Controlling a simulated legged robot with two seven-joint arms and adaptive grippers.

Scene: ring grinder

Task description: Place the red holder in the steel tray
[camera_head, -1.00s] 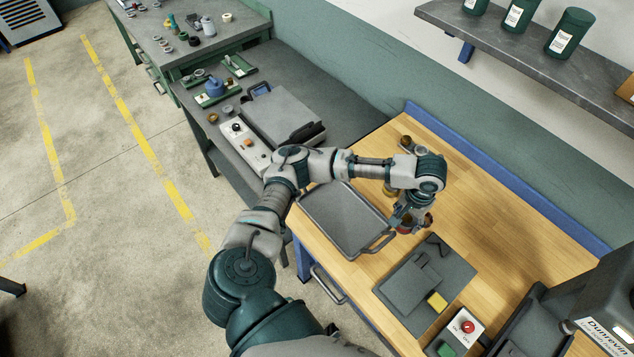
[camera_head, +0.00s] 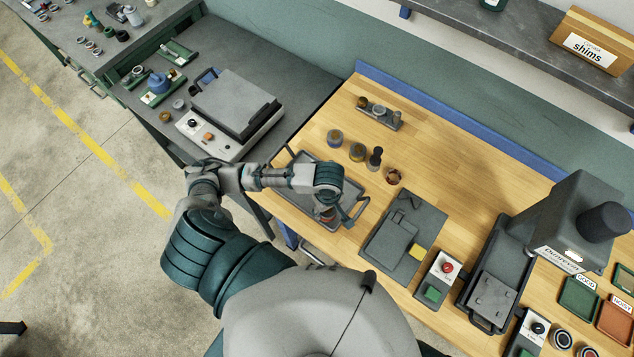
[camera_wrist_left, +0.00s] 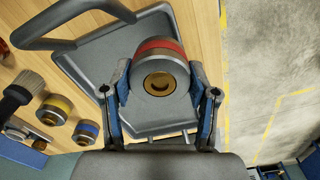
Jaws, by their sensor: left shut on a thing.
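My left gripper (camera_head: 328,208) is shut on the red holder (camera_head: 327,214), with its hand over the steel tray (camera_head: 299,206). In the left wrist view, the fingers of the gripper (camera_wrist_left: 160,82) press on both sides of the holder (camera_wrist_left: 158,48), a grey cylinder with a red band and a brass centre. The grey tray (camera_wrist_left: 90,55) lies behind it, and no other thing shows in it. I cannot tell whether the holder touches the tray floor. In the head view my arm hides part of the tray. My right gripper is not in view.
A dark fixture plate (camera_head: 404,238) lies right of the tray. A grinder (camera_head: 570,225) stands farther right.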

